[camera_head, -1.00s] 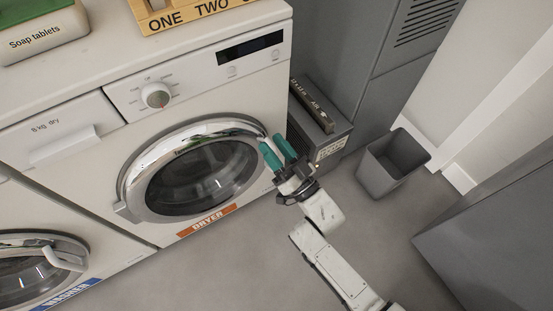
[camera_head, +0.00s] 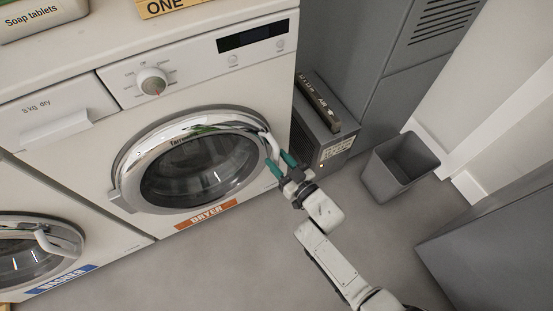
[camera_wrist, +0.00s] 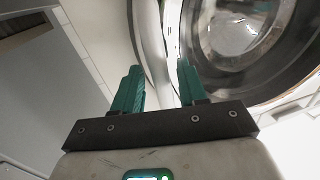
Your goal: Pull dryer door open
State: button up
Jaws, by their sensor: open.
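The white dryer (camera_head: 240,85) stands at the middle left in the head view. Its round door (camera_head: 200,165), with a chrome rim and dark glass, looks shut. A white handle (camera_head: 271,148) is on the door's right edge. My gripper (camera_head: 281,160), with green fingers, is open at the handle's lower end. In the wrist view the open fingers (camera_wrist: 158,70) point toward the door's edge. A pale curved strip, apparently the handle, shows between them. I cannot tell whether either finger touches it. The door's glass (camera_wrist: 240,25) shows beyond the right finger.
The washer (camera_head: 40,235) stands left of the dryer. A grey bin (camera_head: 398,168) stands farther right. A grey block (camera_head: 500,240) is at lower right. Bare floor (camera_head: 215,270) lies in front.

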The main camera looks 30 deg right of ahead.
jog(key=shift+w+a, duration=0.15)
jog(key=shift+w, duration=0.45)
jog(key=shift+c, duration=0.4)
grip_shut()
